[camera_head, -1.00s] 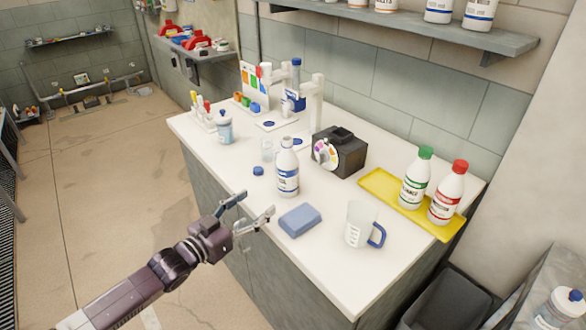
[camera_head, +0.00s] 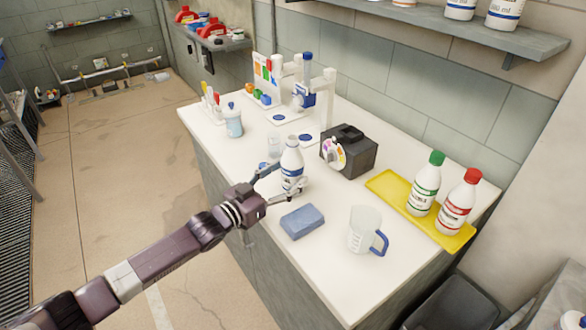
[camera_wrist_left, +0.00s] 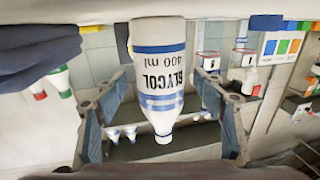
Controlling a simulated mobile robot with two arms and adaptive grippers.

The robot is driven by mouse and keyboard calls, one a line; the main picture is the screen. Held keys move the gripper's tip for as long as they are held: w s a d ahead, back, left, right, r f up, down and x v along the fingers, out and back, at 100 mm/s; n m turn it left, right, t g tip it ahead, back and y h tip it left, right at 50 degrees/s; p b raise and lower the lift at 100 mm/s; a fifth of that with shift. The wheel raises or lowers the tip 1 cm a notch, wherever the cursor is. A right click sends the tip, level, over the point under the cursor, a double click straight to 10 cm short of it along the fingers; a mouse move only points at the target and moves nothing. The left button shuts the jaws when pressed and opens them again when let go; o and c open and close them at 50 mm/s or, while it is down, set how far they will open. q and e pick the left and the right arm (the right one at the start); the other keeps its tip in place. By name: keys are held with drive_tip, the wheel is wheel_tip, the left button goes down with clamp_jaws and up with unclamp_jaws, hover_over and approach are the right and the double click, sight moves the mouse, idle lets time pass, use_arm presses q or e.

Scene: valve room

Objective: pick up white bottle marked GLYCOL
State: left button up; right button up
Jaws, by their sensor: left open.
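The white GLYCOL bottle (camera_head: 291,158) with blue bands stands upright on the white counter. In the left wrist view, which is upside down, the bottle (camera_wrist_left: 158,65) shows its GLYCOL 400 ml label. My left gripper (camera_head: 287,180) is open at the bottle, with one finger on each side of its body. In the left wrist view the fingers (camera_wrist_left: 161,88) stand apart, with gaps beside the bottle. The near finger hides part of the bottle's lower body in the head view. My right gripper is not in view.
A blue sponge (camera_head: 302,221) lies just in front of the bottle, with a measuring jug (camera_head: 362,232) to its right. A black device (camera_head: 350,151) stands behind. A yellow tray (camera_head: 383,188) holds green-capped and red-capped bottles. A small beaker (camera_head: 273,147) is close behind the bottle.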

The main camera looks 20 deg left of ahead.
use_arm(q)
drive_tip(key=shift+x, duration=1.15)
drive_tip(key=shift+r, duration=0.1)
drive_tip(key=c, duration=1.6)
